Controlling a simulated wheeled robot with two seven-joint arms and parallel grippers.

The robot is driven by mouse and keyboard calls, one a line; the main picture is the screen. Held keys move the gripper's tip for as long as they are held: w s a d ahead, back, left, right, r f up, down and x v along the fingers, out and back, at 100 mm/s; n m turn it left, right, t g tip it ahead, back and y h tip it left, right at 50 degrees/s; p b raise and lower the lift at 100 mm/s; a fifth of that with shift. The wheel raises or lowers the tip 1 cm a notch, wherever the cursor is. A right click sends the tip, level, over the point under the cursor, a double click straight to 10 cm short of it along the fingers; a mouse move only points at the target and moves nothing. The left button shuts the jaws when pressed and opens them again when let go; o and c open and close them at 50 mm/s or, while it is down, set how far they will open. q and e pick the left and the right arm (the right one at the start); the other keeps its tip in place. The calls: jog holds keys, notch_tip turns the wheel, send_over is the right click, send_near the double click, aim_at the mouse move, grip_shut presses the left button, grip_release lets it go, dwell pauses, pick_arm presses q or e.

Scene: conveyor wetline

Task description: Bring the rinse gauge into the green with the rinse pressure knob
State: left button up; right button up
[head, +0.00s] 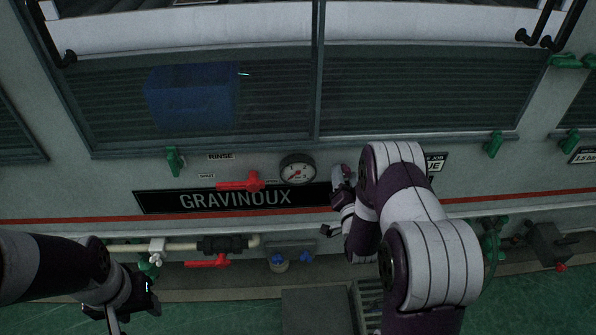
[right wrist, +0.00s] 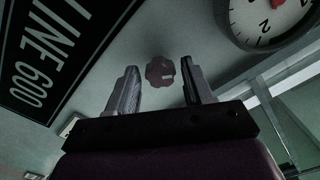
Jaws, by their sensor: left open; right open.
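The rinse gauge (head: 298,169) is a round white dial with a dark rim on the machine front, above the nameplate. Its red needle shows, but a green zone cannot be made out. Part of the gauge (right wrist: 268,18) is at the upper right in the right wrist view. A dark red, lobed knob (right wrist: 161,73) sits on the panel between the open fingers of my right gripper (right wrist: 159,82), apparently not touched. My left gripper (head: 134,312) is open and empty, low at the left.
A red-handled valve (head: 240,182) is left of the gauge, over the black nameplate (head: 160,203). Below run a pipe (head: 190,246) and another red handle (head: 207,263). Green latches (head: 175,161) line the window's lower edge. The green floor (head: 230,310) has free room.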

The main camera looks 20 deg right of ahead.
jog(key=c, duration=0.7)
jog(key=shift+n, duration=2.6)
jog(key=shift+f, duration=0.1)
